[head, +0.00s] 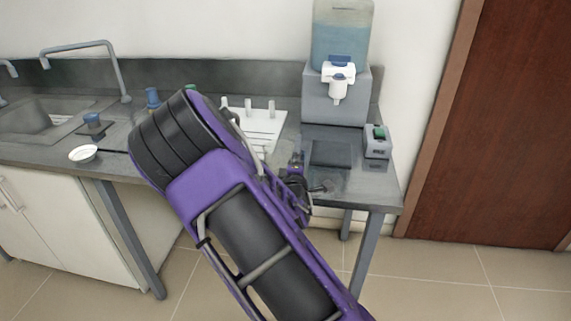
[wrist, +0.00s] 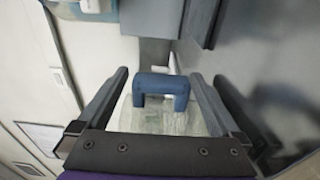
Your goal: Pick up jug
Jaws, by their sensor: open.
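The jug is a clear, see-through vessel (wrist: 155,122) with a blue handle (wrist: 160,82), seen in the wrist view between my fingers. My gripper (wrist: 158,76) is open, with one finger on each side of the handle and a gap showing on both sides. The lower part of the jug is hidden behind the gripper's dark crossbar. In the head view my gripper (head: 314,188) is over the right end of the grey counter, below the water dispenser. A faint clear shape (head: 331,182) beside it seems to be the jug, mostly hard to make out.
A water dispenser (head: 336,95) with a blue-tinted tank stands at the counter's back. A small grey device (head: 377,142) is at its right. A white rack (head: 262,126), a white dish (head: 83,154) and a sink (head: 35,118) lie left. The counter's front edge is close to my arm.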

